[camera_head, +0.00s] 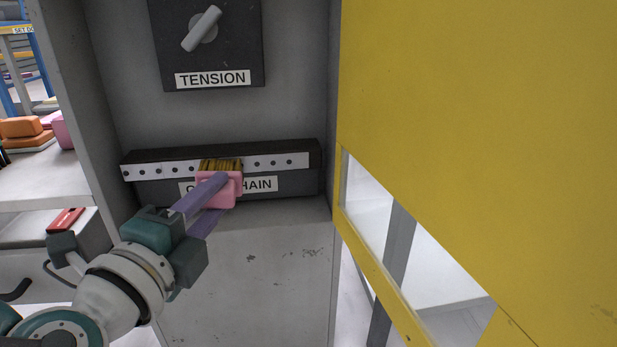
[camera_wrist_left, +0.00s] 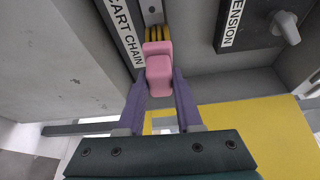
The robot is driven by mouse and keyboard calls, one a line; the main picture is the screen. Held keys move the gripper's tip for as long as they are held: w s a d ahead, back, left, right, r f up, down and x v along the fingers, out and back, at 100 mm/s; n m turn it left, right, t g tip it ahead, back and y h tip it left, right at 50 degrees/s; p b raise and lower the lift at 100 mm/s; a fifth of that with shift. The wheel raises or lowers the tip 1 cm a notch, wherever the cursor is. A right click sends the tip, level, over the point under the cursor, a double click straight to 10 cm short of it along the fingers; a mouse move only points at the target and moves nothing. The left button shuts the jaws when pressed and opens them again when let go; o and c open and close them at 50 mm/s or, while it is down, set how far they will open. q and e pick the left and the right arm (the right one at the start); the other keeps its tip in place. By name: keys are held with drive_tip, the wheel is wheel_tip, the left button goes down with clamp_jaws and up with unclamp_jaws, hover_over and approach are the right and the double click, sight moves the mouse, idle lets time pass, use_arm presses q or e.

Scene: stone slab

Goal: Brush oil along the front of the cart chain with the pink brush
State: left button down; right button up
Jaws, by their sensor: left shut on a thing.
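The pink brush (camera_head: 219,190) has a pink handle block and yellow-brown bristles. My left gripper (camera_head: 207,203) is shut on it, its purple fingers on both sides of the pink handle, as the left wrist view also shows at the brush (camera_wrist_left: 159,75). The cart chain (camera_head: 276,162) is a pale strip with dark dots along the front of a dark bar. The bristles are at the middle of the strip and appear to touch it. The brush and fingers partly cover the "CART CHAIN" label (camera_head: 262,185). My right gripper is not in view.
Above the chain is a dark panel with a grey knob (camera_head: 202,28) and a "TENSION" label (camera_head: 212,79). Grey side walls frame the recess. A large yellow panel (camera_head: 480,120) stands at right. Orange and pink items lie on a shelf (camera_head: 30,182) at left.

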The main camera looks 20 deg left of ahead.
use_arm(q)
drive_tip(key=shift+w+a, duration=0.3)
drive_tip(key=shift+w, duration=0.15)
drive_tip(key=shift+w+d+b, duration=0.15)
drive_tip(key=shift+w+d, duration=0.2)
drive_tip(key=shift+d, duration=0.3)
drive_tip(key=shift+w+d+b, duration=0.15)
drive_tip(key=shift+w+d, duration=0.15)
drive_tip(key=shift+d, duration=0.3)
drive_tip(key=shift+w+d+b, duration=0.3)
drive_tip(key=shift+w+d, duration=0.5)
drive_tip(key=shift+d, duration=0.35)
